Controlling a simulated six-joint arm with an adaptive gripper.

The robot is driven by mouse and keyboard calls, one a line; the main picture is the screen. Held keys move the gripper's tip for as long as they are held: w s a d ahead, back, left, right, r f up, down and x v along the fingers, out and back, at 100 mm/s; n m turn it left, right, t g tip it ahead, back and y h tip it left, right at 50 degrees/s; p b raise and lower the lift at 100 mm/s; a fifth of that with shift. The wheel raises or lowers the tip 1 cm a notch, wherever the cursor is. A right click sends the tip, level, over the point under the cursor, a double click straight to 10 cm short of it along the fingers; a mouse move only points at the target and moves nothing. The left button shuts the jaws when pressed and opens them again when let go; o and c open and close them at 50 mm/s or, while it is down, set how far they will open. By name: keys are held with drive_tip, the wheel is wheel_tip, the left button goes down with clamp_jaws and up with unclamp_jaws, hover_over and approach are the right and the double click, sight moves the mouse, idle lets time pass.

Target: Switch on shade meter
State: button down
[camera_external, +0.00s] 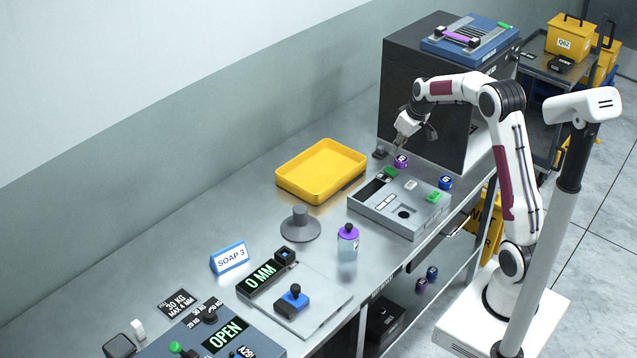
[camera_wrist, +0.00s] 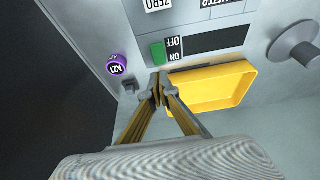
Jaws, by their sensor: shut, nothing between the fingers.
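The shade meter (camera_external: 369,213) is a grey box on the bench. Its panel (camera_wrist: 205,14) shows upside down at the top of the wrist view, with a dark display strip (camera_wrist: 217,41). A green switch (camera_wrist: 157,53) sits beside the OFF and ON labels; it also shows at the box's far end in the external view (camera_external: 389,172). I cannot tell which position it is in. My gripper (camera_wrist: 160,88) is shut and empty, its tips just below the switch in the wrist picture. In the external view my gripper (camera_external: 397,152) hangs above the meter's far end.
A purple-capped container (camera_wrist: 117,65) stands close to the meter's far end. A yellow tray (camera_external: 320,171) lies to the left, and a tall dark cabinet (camera_external: 425,100) stands behind. A blue-capped container (camera_external: 446,183) is at the right. A grey stand (camera_external: 300,225) is nearer the front.

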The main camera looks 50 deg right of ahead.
sight(392, 171)
drive_tip(key=shift+s+x, duration=0.2)
drive_tip(key=shift+x, duration=1.25)
drive_tip(key=shift+s+x, duration=0.15)
drive_tip(key=shift+x, duration=1.35)
drive_tip(key=shift+f, duration=0.15)
drive_tip(key=shift+w+f, duration=0.25)
drive_tip(key=shift+f, duration=0.15)
drive_tip(key=shift+s, duration=0.85)
drive_tip(key=shift+r, duration=0.1)
